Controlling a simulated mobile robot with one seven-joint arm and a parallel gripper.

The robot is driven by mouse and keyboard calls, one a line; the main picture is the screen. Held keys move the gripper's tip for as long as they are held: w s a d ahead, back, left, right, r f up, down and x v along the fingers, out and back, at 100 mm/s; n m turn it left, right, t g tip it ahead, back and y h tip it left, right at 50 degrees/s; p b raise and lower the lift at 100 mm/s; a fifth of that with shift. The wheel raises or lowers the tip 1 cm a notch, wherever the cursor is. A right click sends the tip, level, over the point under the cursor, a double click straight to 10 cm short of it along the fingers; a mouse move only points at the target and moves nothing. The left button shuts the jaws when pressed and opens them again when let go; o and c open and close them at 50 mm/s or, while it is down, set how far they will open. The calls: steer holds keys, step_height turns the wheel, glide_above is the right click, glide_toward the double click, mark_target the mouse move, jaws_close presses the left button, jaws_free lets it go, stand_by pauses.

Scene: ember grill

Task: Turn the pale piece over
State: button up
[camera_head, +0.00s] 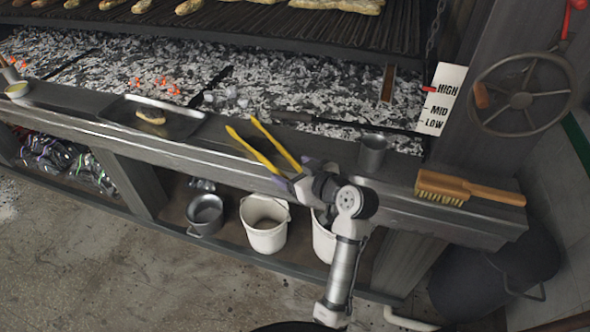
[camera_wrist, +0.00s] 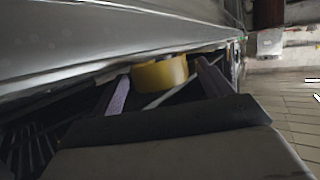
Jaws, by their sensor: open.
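Several bread-like or meat-like pieces lie on the grill grate along the top edge of the head view, partly cut off; one of them (camera_head: 188,7) lies left of a larger pale group (camera_head: 335,5). I cannot tell which is the pale piece. A single browned piece (camera_head: 150,117) lies on a metal tray (camera_head: 190,128) on the front ledge. Yellow tongs (camera_head: 262,155) lie at the ledge, arms spread toward the grill. My gripper (camera_head: 298,183) is open at their near end. In the wrist view the tongs' yellow bend (camera_wrist: 160,74) shows between my two fingers.
A metal cup (camera_head: 373,152) and a wooden brush (camera_head: 470,188) stand and lie on the ledge (camera_head: 300,172) to the right. Hot coals (camera_head: 160,65) lie behind it. A handwheel (camera_head: 522,95) is at the right. Buckets (camera_head: 265,230) stand on the shelf below.

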steer(key=b+v, duration=0.3)
steer(key=v, duration=1)
steer(key=shift+s+d, duration=0.25)
steer(key=shift+s, duration=0.05)
